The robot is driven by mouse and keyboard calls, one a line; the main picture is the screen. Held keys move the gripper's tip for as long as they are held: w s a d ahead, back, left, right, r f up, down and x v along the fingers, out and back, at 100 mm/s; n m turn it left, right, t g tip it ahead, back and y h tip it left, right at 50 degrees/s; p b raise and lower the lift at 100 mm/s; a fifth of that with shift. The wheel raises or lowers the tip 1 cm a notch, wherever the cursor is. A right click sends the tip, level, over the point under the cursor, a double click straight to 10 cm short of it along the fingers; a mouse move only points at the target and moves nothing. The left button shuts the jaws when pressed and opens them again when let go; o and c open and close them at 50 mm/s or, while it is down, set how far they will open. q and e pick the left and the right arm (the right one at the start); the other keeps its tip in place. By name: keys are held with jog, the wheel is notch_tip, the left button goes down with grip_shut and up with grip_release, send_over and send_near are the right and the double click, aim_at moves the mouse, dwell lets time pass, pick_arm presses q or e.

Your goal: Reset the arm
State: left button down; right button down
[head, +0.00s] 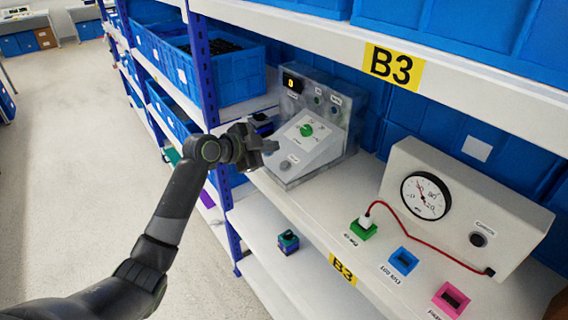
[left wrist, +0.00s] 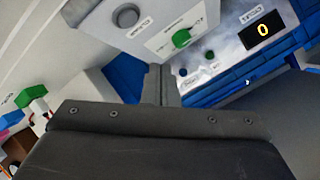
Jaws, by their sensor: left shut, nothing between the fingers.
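My left gripper (head: 268,147) is shut and empty, in front of the left side of a grey control box on the shelf. Its closed fingers (left wrist: 158,84) also show in the left wrist view, apart from the knob in the picture. The control box (head: 325,155) has a sloped panel with a green rotary knob (head: 306,130) and a round grey button (head: 285,165). Its dark display (head: 291,83) shows a yellow 0. In the left wrist view the green knob (left wrist: 181,38), grey button (left wrist: 126,15) and display (left wrist: 262,30) are visible. My right gripper is not in view.
A white gauge box (head: 460,205) stands to the right on the same shelf, with a red cable (head: 430,240) plugged at the green socket (head: 361,229). Blue (head: 403,261) and pink (head: 450,300) sockets lie nearby. A blue post (head: 205,70) and upper shelf edge (head: 300,25) are close.

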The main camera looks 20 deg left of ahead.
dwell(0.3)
pick_arm(q)
jog(key=s+a+f+n+g+y, duration=0.2)
jog(key=s+f+n+y, duration=0.15)
jog(key=s+f, duration=0.7)
jog(key=s+a+f+n+g+y, duration=0.2)
jog(key=s+f+n, duration=0.2)
jog(key=s+f, duration=0.65)
jog(key=s+a+n+g+y, duration=0.2)
jog(key=s+a+n, duration=0.15)
jog(key=s, duration=0.85)
jog(key=s+a+n+g+y, duration=0.2)
jog(key=s+n, duration=0.3)
jog(key=s, duration=0.7)
notch_tip(320, 180, down, 28)
jog(key=a+b, duration=0.1)
jog(key=b, duration=0.2)
jog(key=s+d+f+g+b, duration=0.1)
jog(key=s+f+g, duration=0.1)
jog(key=s+f, duration=1.3)
notch_tip(320, 180, down, 3)
jog(key=shift+r+h, duration=0.2)
jog(key=shift+h, duration=0.25)
